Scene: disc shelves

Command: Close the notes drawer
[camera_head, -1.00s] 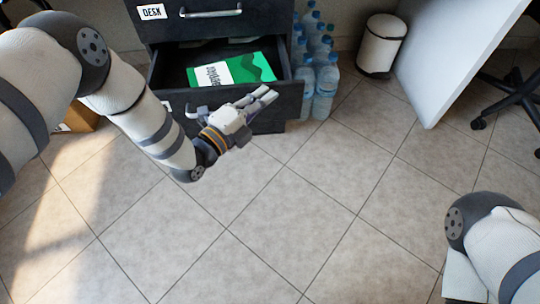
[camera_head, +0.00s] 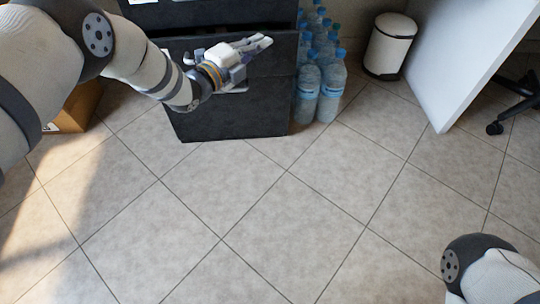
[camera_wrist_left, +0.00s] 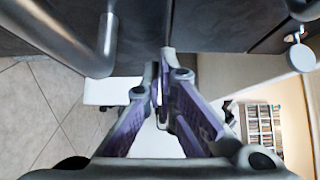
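The dark cabinet (camera_head: 235,112) stands at the top of the head view. Its notes drawer (camera_head: 278,60) shows only as a dark front, and no drawer inside can be seen; whether a small gap is left I cannot tell. My left gripper (camera_head: 262,43) is right in front of this drawer front and hides part of it. In the left wrist view its fingers (camera_wrist_left: 165,85) are together with nothing seen between them. A metal bar handle (camera_wrist_left: 108,40) is close beside the fingers there. My right gripper is out of view.
Several water bottles (camera_head: 322,75) stand just right of the cabinet. A white bin (camera_head: 390,45) and a white panel (camera_head: 470,55) are farther right. A cardboard box (camera_head: 78,108) is left of the cabinet. The tiled floor (camera_head: 250,210) in front is clear.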

